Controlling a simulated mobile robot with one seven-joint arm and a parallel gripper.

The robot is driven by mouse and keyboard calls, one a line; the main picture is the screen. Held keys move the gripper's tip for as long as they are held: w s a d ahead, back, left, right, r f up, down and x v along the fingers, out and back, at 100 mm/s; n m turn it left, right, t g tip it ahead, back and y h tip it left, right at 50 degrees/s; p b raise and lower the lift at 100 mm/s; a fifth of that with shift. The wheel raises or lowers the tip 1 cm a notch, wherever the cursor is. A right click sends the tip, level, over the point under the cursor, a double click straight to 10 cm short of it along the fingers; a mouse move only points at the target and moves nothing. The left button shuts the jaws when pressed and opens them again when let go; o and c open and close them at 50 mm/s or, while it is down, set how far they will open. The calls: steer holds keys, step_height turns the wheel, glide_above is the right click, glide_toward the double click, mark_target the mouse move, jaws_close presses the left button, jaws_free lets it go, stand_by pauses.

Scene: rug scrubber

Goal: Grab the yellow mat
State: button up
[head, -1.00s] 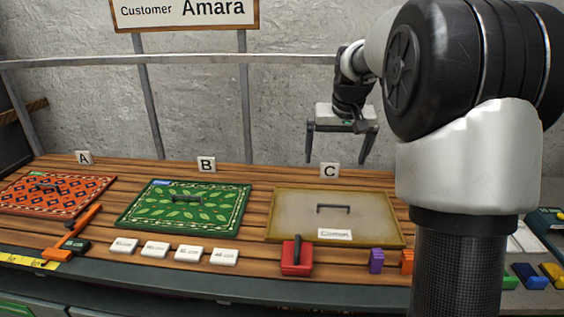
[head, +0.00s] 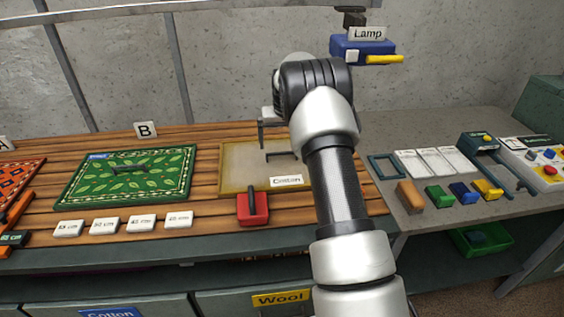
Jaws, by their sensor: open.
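The yellow mat (head: 238,168) is a dull yellow-beige panel with a darker yellow border. It lies on the wooden slats in the middle of the head view. It has a dark bar handle (head: 282,155) and a white label (head: 287,181) near its front edge. My arm hides its right part. My gripper (head: 271,132) is over the far part of the mat near the handle, open and empty. One finger shows; the other is mostly hidden behind my arm. Whether the gripper touches the mat cannot be told.
A green leaf-patterned mat (head: 125,177) lies to the left, with an orange one (head: 15,179) beyond. A red block with a handle (head: 252,208) and several white size tags (head: 104,225) lie in front. The grey right-hand bench holds coloured blocks (head: 462,192).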

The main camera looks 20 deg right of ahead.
mark_target(282, 153)
steer(key=x, duration=0.6)
steer(key=shift+s+d+f, duration=0.1)
steer(key=shift+d+f, duration=0.05)
steer(key=shift+f, duration=0.15)
steer(key=c, duration=1)
steer(key=shift+c, duration=0.5)
steer(key=shift+r, duration=0.15)
